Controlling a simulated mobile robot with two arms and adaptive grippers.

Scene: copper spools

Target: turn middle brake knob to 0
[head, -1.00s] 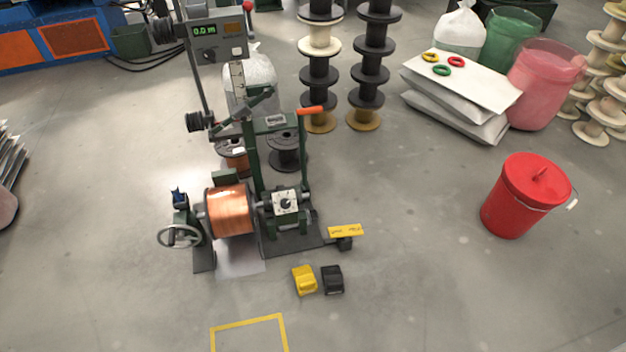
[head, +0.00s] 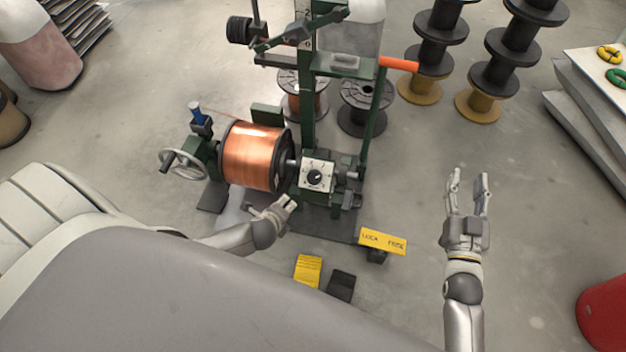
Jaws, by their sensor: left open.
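The brake knob (head: 315,177) is a small black knob on a white dial plate (head: 307,187) with marks around it. The plate is mounted on the green winding machine, just right of the copper spool (head: 252,156). The mark the knob points to is too small to read. My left gripper (head: 275,204) is open, low and left of the dial, in front of the spool's lower right edge. It appears apart from the knob. My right gripper (head: 468,180) is open and empty over bare floor, well right of the machine.
A handwheel (head: 181,162) is left of the spool. A yellow sign (head: 382,241) stands right of the machine's base. A yellow pedal (head: 308,270) and a black pedal (head: 341,285) lie in front. A red bucket (head: 604,308) is at lower right. Floor around my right gripper is clear.

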